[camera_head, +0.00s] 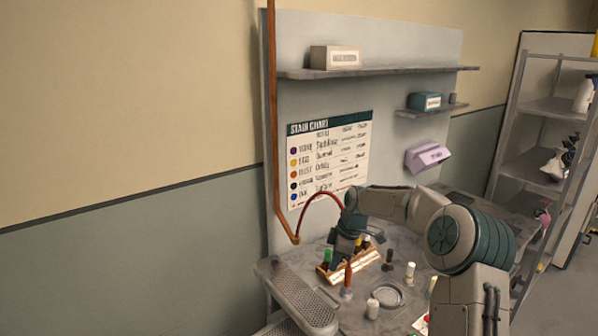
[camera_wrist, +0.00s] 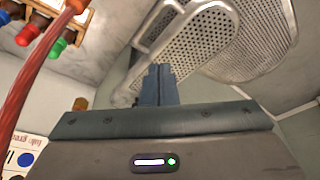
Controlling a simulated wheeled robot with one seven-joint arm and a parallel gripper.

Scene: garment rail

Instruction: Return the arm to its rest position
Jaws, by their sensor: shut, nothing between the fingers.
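My arm reaches in from the right over the work table (camera_head: 350,318) in the head view, bent at a large joint. My gripper points down near the back of the table, beside the bottle tray, and its fingertips are hidden there. In the wrist view my gripper's fingers (camera_wrist: 158,84) are together with nothing between them. A perforated metal board (camera_wrist: 250,35) shows beyond the fingers, apart from them as far as I can tell.
A tray of small bottles (camera_head: 350,267), a ring dish (camera_head: 387,295) and loose bottles stand close to my arm. A red hose (camera_head: 317,196) arches beside the gripper. The perforated board (camera_head: 303,300) juts out at the table's left. Shelving (camera_head: 548,110) stands right.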

